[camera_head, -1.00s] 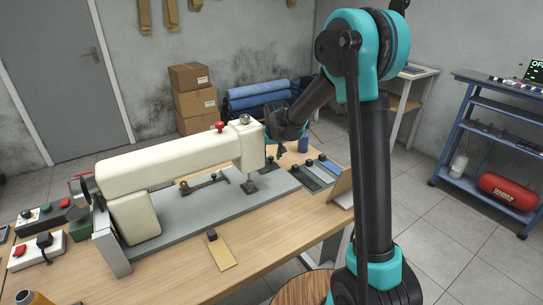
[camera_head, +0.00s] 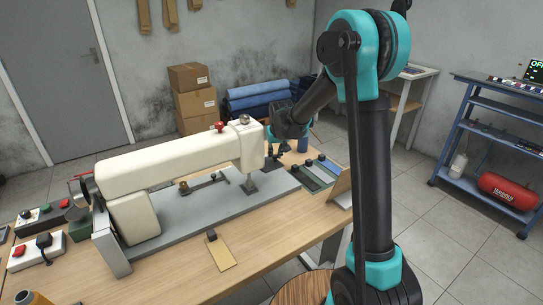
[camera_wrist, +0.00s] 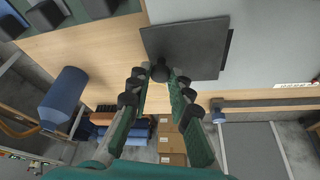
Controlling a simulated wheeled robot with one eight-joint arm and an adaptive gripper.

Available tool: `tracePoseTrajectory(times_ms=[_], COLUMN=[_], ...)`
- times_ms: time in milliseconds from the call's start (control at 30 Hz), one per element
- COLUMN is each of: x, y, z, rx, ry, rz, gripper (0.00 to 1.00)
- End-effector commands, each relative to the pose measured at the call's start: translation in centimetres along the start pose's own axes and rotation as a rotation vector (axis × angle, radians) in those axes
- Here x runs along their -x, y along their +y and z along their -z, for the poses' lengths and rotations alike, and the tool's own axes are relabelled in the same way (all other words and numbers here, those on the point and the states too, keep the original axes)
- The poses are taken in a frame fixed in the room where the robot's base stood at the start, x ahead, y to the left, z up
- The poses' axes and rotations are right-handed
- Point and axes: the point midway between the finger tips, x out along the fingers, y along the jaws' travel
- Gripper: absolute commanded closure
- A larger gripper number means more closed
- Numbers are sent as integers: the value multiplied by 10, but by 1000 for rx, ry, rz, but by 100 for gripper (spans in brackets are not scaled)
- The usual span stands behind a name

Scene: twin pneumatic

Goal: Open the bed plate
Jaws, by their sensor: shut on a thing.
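The bed plate (camera_wrist: 190,45), a dark flat square, lies in the grey machine bed at the top of the wrist view. A dark round knob (camera_wrist: 160,73) stands at its near edge. My gripper (camera_wrist: 159,78) has its green fingers on either side of the knob and is shut on it. A thin darker strip runs along the plate's right edge; I cannot tell whether the plate is shifted or raised. In the head view my gripper (camera_head: 276,156) is low at the bed's far end, behind the machine head, and the plate is mostly hidden.
The cream sewing machine (camera_head: 170,165) with its long arm stands on the grey bed (camera_head: 200,207), close to my gripper. A blue spool (camera_head: 302,143) stands just right of my gripper.

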Motion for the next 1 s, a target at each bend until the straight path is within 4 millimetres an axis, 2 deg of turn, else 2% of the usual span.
tracePoseTrajectory(times_ms=[100,300,667,700,800,867,1000], x=[-4,-9,-10,-10,-10,-10,-10], y=[30,62,66,66,66,66,66], z=[11,24,26,26,25,25,25], rx=[-6,-3,0,0,0,0,-1], ry=[1,1,2,2,2,1,1], rz=[-3,-2,-1,-1,-1,-1,-1], gripper=[100,100,100,77,65,59,59])
